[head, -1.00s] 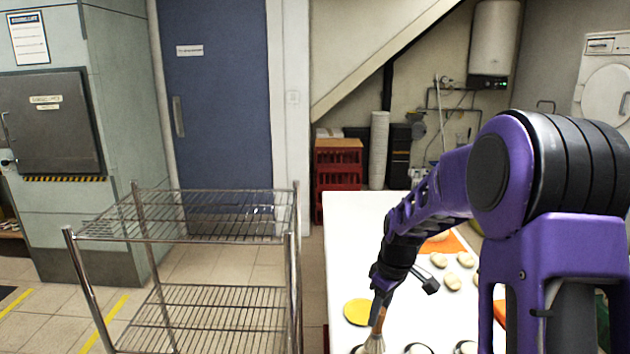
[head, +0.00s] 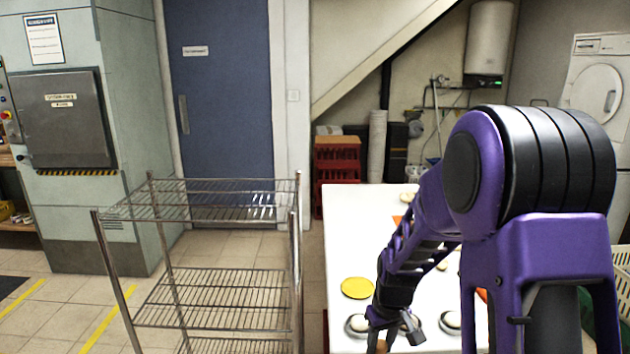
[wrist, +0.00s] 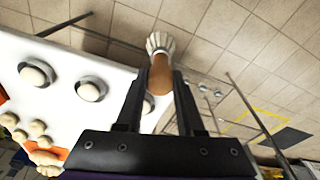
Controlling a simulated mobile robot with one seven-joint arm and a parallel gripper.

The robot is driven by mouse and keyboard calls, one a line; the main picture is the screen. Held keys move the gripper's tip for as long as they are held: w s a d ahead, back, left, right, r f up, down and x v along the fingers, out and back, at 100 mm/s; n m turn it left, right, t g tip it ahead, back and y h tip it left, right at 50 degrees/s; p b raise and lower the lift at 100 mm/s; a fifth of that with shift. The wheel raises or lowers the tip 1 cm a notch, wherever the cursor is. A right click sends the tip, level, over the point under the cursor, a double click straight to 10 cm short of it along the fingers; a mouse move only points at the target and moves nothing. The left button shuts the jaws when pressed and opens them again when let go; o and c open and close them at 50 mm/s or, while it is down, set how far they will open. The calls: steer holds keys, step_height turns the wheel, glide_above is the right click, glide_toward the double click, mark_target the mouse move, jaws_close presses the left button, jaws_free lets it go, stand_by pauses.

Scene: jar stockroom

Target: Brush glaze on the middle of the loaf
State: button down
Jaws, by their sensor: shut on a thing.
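My gripper (wrist: 156,92) is shut on a brush with a wooden handle (wrist: 160,74) and pale bristles (wrist: 160,43). In the wrist view the bristles point away from the fingers, with tiled floor behind them. In the head view my gripper (head: 381,335) is low at the near part of the white table (head: 343,230); the bristles are out of frame there. Round dark-rimmed dishes hold pale round dough, one at the left (head: 358,325) and one at the right (head: 450,321). I cannot tell which piece is the loaf.
A yellow disc (head: 357,288) lies on the table left of my arm. Pale buns (wrist: 38,127) lie beyond the dishes. A wire rack (head: 215,315) stands left of the table, with a narrow floor gap between. Red crates (head: 337,165) stand behind.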

steer(key=s+f+m, duration=0.1)
steer(key=s+f, duration=0.2)
steer(key=f, duration=0.5)
steer(key=s+f+m, duration=0.2)
steer(key=s+f, duration=0.1)
steer(key=f, duration=0.5)
steer(key=shift+s+f, duration=0.35)
steer(key=shift+s, duration=0.05)
